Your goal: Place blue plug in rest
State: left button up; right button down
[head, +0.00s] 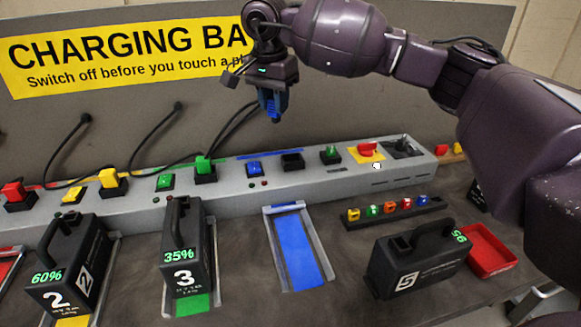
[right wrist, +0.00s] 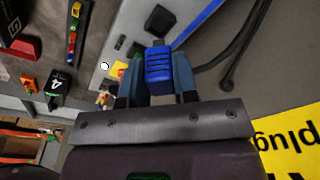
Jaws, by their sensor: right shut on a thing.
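The blue plug (head: 271,104) is between the fingers of my right gripper (head: 272,96), in the air above the console. In the right wrist view the blue plug (right wrist: 158,66) sits between the two fingers of my right gripper (right wrist: 158,82), which are shut on it. An empty black square holder (head: 292,161) is on the console, below and slightly right of the plug; it also shows in the right wrist view (right wrist: 160,20). The plug is apart from it. A blue switch (head: 254,168) is left of the holder. My left gripper is not in view.
A green plug (head: 205,165) stands in the holder to the left. Black cables (head: 232,124) arch behind the console. Batteries 2 (head: 65,262), 3 (head: 186,250) and 5 (head: 415,262) stand in front. The blue bay (head: 298,250) is empty. A red tray (head: 490,250) lies right.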

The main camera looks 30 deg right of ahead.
jog(key=w+d+r+m+g, duration=0.1)
jog(key=w+d+r+m, duration=0.3)
jog(key=m, duration=0.5)
jog(key=shift+h, duration=0.3)
jog(key=shift+s+d+f+b, duration=0.2)
jog(key=shift+f+b, duration=0.25)
jog(key=shift+f, duration=2.6)
jog(key=shift+s+d+f+b, duration=0.2)
jog(key=shift+f+b, duration=0.3)
jog(key=shift+f, duration=2.55)
jog(key=shift+s+d+f+b, duration=0.2)
jog(key=shift+f+b, duration=0.25)
jog(key=shift+f, duration=2.6)
jog(key=shift+f, duration=0.15)
jog(key=c, duration=0.9)
grip_release()
